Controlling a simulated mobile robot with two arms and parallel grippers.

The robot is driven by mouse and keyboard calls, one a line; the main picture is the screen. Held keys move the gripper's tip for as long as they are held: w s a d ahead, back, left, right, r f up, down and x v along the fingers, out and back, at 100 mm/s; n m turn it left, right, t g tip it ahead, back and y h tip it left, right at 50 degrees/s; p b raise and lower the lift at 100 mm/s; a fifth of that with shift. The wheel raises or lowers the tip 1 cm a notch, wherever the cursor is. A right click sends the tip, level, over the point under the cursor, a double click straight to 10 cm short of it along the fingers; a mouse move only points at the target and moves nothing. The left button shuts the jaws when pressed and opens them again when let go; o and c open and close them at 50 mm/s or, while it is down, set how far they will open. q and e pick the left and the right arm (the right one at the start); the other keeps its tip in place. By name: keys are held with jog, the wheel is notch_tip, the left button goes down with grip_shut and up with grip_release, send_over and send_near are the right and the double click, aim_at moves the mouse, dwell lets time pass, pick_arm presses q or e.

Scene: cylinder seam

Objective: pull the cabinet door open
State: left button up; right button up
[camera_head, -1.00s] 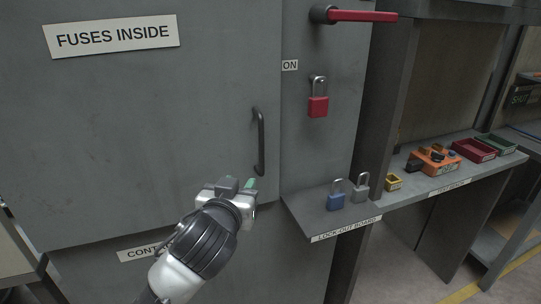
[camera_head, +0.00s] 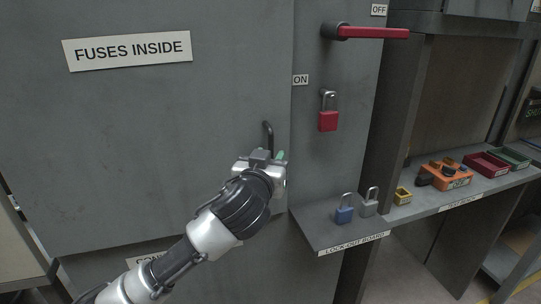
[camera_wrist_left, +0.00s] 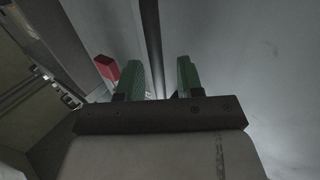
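The grey cabinet door (camera_head: 150,150) bears a "FUSES INSIDE" sign and looks closed against the panel at its right. Its dark upright bar handle (camera_head: 268,132) is near the door's right edge; only the upper part shows, the rest hidden behind my left gripper (camera_head: 272,158). In the left wrist view the gripper's two green fingers (camera_wrist_left: 160,82) are apart. A dark band runs between them; I cannot tell whether it is the handle or the door seam. No contact with the handle can be made out. My right gripper is not in view.
Right of the door are a red switch lever (camera_head: 370,33) and a hanging red padlock (camera_head: 328,120). The lock-out board shelf (camera_head: 318,229) juts out below, with a blue padlock (camera_head: 344,213) and a grey padlock (camera_head: 369,206). A bench (camera_head: 470,200) stands further right.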

pick_arm(q)
jog(key=shift+w+d, duration=0.1)
jog(key=shift+w, duration=0.1)
grip_shut()
dwell(0.3)
